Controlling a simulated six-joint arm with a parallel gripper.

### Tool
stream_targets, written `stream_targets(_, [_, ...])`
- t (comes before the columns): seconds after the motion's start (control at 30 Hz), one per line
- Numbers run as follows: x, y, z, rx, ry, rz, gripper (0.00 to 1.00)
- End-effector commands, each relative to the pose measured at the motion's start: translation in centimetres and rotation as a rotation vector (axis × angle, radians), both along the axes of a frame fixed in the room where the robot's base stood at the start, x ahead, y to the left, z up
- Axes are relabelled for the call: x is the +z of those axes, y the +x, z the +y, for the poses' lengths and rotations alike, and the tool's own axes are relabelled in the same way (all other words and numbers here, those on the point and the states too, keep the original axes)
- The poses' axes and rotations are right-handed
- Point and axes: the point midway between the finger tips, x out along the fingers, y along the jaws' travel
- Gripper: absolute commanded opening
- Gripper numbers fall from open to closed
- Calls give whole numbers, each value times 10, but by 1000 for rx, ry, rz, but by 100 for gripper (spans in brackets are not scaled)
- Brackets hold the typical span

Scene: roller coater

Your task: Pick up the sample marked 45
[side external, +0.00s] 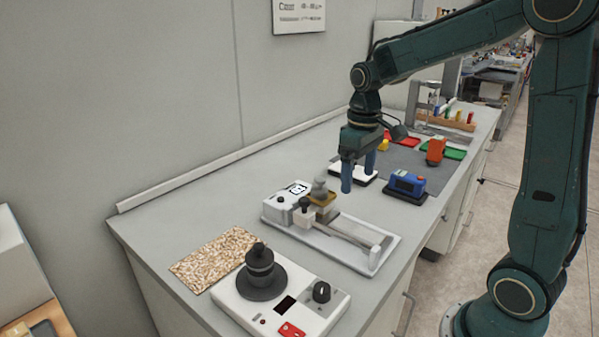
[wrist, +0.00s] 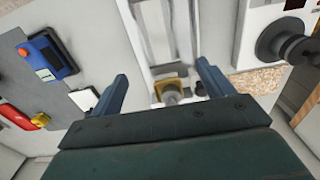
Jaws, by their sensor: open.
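No label reading 45 is legible in either view, so I cannot tell which thing is the marked sample. My gripper (side external: 358,180) is open and points down above the bench, just behind the roller coater (side external: 372,262). In the wrist view my gripper (wrist: 162,86) has its two blue fingers wide apart with nothing held between them. The coater's metal weight on a brass-coloured block (wrist: 170,92) shows between the fingers. A white pad with a dark edge (side external: 362,177) lies under and behind the gripper, partly hidden by the fingers.
A blue device (side external: 407,182) stands on a dark base. Behind it are an orange device (side external: 436,150), a green tray (side external: 456,154), a red tray (side external: 404,139) and a rack of coloured vials (side external: 452,119). A white instrument with a black knob (side external: 262,270) and a speckled board (side external: 212,258) are in front.

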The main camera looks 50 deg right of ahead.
Motion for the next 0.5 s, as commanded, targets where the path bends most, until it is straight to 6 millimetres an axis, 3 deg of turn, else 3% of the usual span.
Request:
stream_targets(0.33, [-6,2,-3,0,3,10,80])
stream_targets(0.5, [-18,2,-3,0,3,11,80])
